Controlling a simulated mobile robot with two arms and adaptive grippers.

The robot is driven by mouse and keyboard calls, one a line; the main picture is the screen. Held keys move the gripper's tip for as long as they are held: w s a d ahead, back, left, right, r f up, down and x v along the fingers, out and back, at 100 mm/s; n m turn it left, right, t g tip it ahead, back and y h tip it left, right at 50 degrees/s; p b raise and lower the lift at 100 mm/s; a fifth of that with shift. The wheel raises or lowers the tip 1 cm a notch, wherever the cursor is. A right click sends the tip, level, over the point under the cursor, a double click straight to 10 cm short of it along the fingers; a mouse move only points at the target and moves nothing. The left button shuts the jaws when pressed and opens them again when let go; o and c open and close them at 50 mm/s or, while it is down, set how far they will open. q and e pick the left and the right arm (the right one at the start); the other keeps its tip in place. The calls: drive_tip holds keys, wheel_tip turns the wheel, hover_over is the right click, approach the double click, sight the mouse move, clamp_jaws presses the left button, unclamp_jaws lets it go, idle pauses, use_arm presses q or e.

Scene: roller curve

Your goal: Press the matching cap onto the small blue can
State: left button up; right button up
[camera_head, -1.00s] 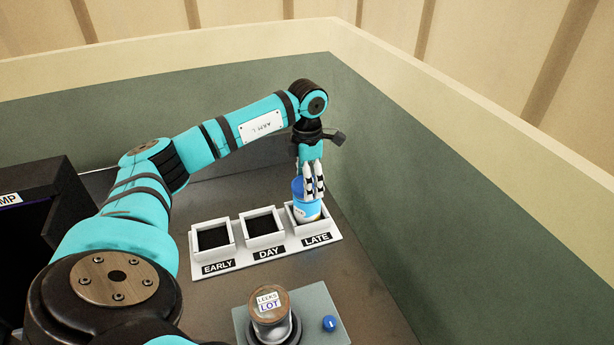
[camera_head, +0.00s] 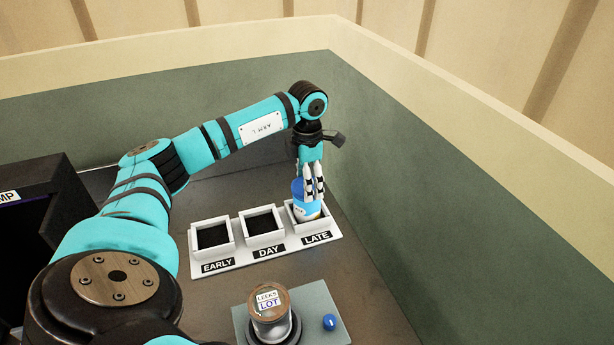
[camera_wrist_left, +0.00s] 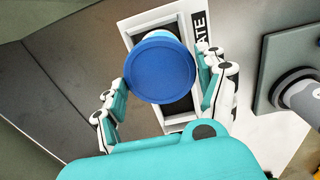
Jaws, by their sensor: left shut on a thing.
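A small blue can (camera_head: 304,210) with a white label stands nearly upright in the LATE compartment of the white tray (camera_head: 331,245). A darker blue round cap (camera_head: 298,187) covers its top. In the left wrist view the cap (camera_wrist_left: 160,70) hides most of the can; I cannot tell how tightly it sits. My left gripper (camera_head: 314,190) is above the LATE compartment, with its fingers on either side of the can's upper part, shut on it. My right gripper is not in view.
The EARLY (camera_head: 213,237) and DAY (camera_head: 262,223) compartments are empty. In front, a jar (camera_head: 270,315) labelled LEEKS LOT stands on a grey plate (camera_head: 317,300) with a blue button (camera_head: 330,322). A green wall (camera_head: 450,200) rises close on the right.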

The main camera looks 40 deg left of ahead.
use_arm(q)
drive_tip(key=shift+c, duration=0.3)
drive_tip(key=o, duration=0.9)
drive_tip(key=shift+r, duration=0.1)
drive_tip(key=shift+r+p, duration=1.15)
drive_tip(key=shift+r, duration=0.25)
wheel_tip(320, 180, up, 7)
drive_tip(key=p, duration=0.5)
idle(0.6)
